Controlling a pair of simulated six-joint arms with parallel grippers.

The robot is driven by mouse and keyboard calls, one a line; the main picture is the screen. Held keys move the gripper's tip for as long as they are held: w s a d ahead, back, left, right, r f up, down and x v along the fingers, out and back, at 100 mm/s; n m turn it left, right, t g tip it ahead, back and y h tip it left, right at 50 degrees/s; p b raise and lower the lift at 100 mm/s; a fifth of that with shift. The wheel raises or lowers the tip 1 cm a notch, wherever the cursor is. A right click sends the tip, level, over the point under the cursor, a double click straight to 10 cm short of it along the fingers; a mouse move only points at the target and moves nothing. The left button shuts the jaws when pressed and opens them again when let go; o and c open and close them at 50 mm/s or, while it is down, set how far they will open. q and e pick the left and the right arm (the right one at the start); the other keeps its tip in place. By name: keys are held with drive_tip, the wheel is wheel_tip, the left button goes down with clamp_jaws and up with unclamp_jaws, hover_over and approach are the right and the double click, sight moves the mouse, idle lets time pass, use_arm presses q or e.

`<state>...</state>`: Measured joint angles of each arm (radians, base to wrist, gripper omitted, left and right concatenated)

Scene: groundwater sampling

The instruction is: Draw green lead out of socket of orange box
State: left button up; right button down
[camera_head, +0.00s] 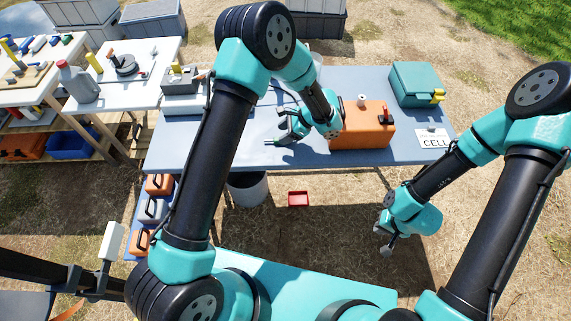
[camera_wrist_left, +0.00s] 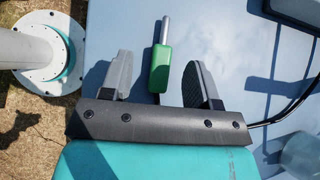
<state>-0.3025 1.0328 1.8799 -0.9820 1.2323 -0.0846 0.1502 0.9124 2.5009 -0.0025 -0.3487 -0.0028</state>
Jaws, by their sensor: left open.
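The orange box (camera_head: 350,135) stands on the blue-grey table, with a pale knob and a dark fitting on top. The green plug (camera_wrist_left: 160,68) of the lead has its bare metal pin (camera_wrist_left: 166,28) showing, outside any socket in the left wrist view. My left gripper (camera_head: 274,140) is low over the table, left of the orange box. In the left wrist view its two fingers (camera_wrist_left: 162,82) are apart, with the green plug between them and gaps on both sides. My right gripper (camera_head: 382,240) hangs in front of the table's near edge; its finger opening is unclear.
A teal case (camera_head: 415,82) stands at the table's back right, behind a CELL card (camera_head: 432,138). A grey box (camera_head: 183,80) is at the left end. A black cable (camera_wrist_left: 292,108) lies at the right in the wrist view.

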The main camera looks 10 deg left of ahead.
use_arm(q)
drive_tip(key=s+d, duration=0.2)
drive_tip(key=s, duration=0.5)
drive_tip(key=s+d+r, duration=0.1)
drive_tip(key=s, duration=0.6)
drive_tip(key=shift+s+d+r, duration=0.2)
drive_tip(key=shift+d+r, duration=0.05)
drive_tip(key=shift+d, duration=0.15)
drive_tip(key=s+a+f+n+g+h, duration=0.3)
drive_tip(key=s+a+f+n+h, duration=0.1)
drive_tip(key=s+f+n+h, duration=0.5)
drive_tip(key=w+a+f+n+t+h, duration=0.1)
drive_tip(key=a+f+n+t+h, duration=0.2)
drive_tip(key=a+n+t, duration=0.3)
drive_tip(key=shift+a+f+n, duration=0.3)
drive_tip(key=shift+a+n, duration=0.4)
drive_tip(key=shift+w, duration=0.1)
